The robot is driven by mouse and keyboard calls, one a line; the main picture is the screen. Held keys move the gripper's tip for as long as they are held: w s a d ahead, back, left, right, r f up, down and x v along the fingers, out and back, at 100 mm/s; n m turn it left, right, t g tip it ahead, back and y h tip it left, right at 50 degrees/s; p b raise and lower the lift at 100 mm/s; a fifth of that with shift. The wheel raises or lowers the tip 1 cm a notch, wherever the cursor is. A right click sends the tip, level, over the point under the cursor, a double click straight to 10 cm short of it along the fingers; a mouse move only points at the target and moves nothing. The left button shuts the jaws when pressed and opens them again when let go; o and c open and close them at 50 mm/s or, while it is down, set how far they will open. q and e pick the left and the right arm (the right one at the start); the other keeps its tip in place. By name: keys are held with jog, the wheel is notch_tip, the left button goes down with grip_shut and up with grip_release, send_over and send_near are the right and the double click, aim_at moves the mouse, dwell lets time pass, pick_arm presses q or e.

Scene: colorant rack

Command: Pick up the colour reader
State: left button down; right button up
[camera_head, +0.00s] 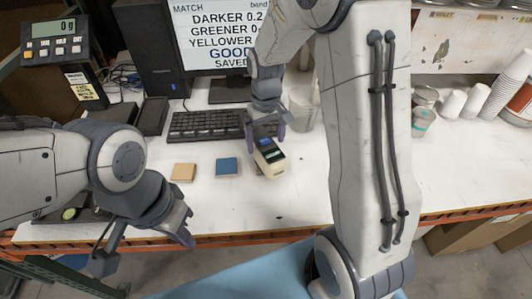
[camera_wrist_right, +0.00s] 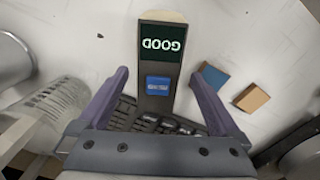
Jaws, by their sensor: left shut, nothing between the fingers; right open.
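The colour reader (camera_head: 270,160) is a small cream device with a dark face, lying on the white table in front of the keyboard. In the right wrist view the colour reader (camera_wrist_right: 160,62) has a screen reading GOOD and a blue button. My right gripper (camera_head: 266,135) is over its far end. The fingers (camera_wrist_right: 158,85) are open, one on each side of the reader and visibly apart from it. My left gripper (camera_head: 145,250) is shut and empty, low at the left by the table's front edge, away from the reader.
A blue block (camera_head: 228,167) and a tan block (camera_head: 183,172) lie left of the reader. The keyboard (camera_head: 205,125) and monitor (camera_head: 215,40) stand behind. A clear cup (camera_head: 302,108) is close to the right gripper. A scale display (camera_head: 55,40) is at far left. White cups (camera_head: 497,92) stand at right.

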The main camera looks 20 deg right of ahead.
notch_tip(320, 180, down, 5)
jog(key=shift+d+f+p, duration=0.1)
jog(key=shift+p, duration=0.6)
jog(key=shift+c, duration=0.3)
jog(key=shift+w, duration=0.1)
grip_shut()
